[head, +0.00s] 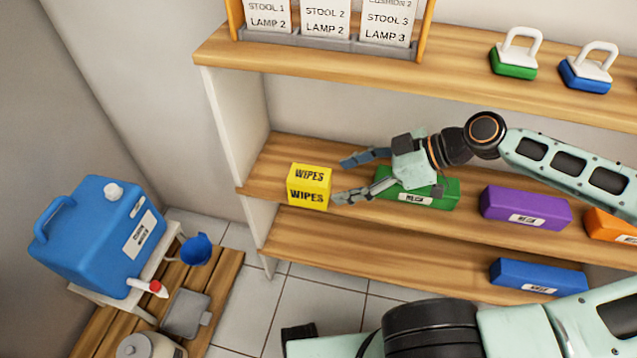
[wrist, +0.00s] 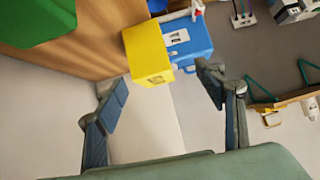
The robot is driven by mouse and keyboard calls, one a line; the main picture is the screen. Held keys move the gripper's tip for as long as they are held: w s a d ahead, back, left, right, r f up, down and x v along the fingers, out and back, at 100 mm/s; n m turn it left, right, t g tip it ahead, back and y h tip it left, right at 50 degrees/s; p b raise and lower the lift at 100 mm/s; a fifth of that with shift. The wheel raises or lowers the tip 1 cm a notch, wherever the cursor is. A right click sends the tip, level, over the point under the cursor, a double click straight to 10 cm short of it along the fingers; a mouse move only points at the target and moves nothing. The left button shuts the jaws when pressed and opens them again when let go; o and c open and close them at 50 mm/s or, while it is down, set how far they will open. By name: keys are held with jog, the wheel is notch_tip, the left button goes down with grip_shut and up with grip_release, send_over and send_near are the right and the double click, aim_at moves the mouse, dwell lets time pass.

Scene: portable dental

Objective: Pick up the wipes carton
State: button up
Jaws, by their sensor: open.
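The yellow wipes carton (head: 309,187) stands on the middle shelf board near its left end, with WIPES printed on its top and front. My gripper (head: 342,180) is just to its right, open, with its fingers pointing left toward the carton and nothing between them. In the wrist view the carton (wrist: 148,54) lies ahead, beyond the fingertips and between the two fingers (wrist: 162,79) in the picture. The carton looks apart from the fingers in the wrist view; in the head view the near fingertip looks very close to its right side.
A green box (head: 440,193) sits on the same shelf, partly behind my gripper. Purple (head: 525,208) and orange boxes stand farther right. The upper shelf (head: 290,62) is overhead, and a white side panel (head: 238,115) stands left. A blue water container (head: 95,235) is at left.

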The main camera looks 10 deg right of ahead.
aim_at(330, 178)
jog(key=shift+t, duration=0.3)
jog(key=w+a+f+b, duration=0.2)
jog(key=a, duration=0.1)
jog(key=shift+w+a+f, duration=0.15)
jog(key=shift+w+f, duration=0.05)
jog(key=shift+w, duration=0.05)
jog(key=b+x, duration=0.2)
jog(key=x, duration=0.3)
jog(key=shift+s+a+f+b, duration=0.1)
jog(key=shift+s+f+b, duration=0.05)
jog(key=shift+f+b, duration=0.2)
jog(key=shift+a, duration=0.25)
jog(key=c, duration=1.3)
jog(key=shift+r, duration=0.15)
jog(key=shift+c, duration=0.2)
